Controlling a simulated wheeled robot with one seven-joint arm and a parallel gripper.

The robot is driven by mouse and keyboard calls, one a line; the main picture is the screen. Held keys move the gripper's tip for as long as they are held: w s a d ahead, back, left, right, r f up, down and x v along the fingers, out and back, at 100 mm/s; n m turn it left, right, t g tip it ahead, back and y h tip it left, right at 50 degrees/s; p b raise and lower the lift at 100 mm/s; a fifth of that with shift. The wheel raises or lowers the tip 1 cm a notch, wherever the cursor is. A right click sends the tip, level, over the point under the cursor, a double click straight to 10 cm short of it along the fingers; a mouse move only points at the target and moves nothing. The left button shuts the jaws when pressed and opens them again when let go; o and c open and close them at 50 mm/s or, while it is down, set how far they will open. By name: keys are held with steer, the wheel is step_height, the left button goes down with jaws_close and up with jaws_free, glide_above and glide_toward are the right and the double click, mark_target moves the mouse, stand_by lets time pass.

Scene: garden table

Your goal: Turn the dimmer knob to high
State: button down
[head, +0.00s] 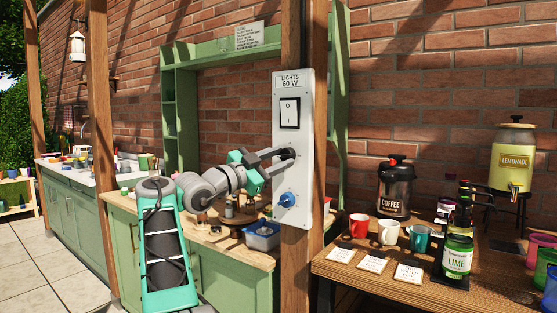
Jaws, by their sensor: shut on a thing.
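A pale switch panel (307,172) labelled "LIGHTS 60 W" is fixed upright on the wooden post. It carries a black-and-white rocker switch (290,113) near the top, a dark knob (289,154) in the middle and a blue knob (287,199) near the bottom. My gripper (283,156) reaches in from the left and is shut on the dark knob at the panel's face. The fingers hide much of this knob, and its pointer and scale cannot be read. The blue knob is clear of my gripper.
The wooden post (293,261) stands between two counters. Below my arm, a blue-grey tub (262,236) and small items crowd the left counter. At right, a table holds mugs (389,232), a coffee urn (396,188), bottles and a lemonade dispenser (511,160).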

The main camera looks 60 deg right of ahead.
steer(key=c, duration=0.9)
jaws_free()
steer(key=shift+r, duration=0.1)
steer(key=v, duration=0.7)
steer(key=shift+w+a, duration=0.1)
steer(key=shift+a, duration=0.25)
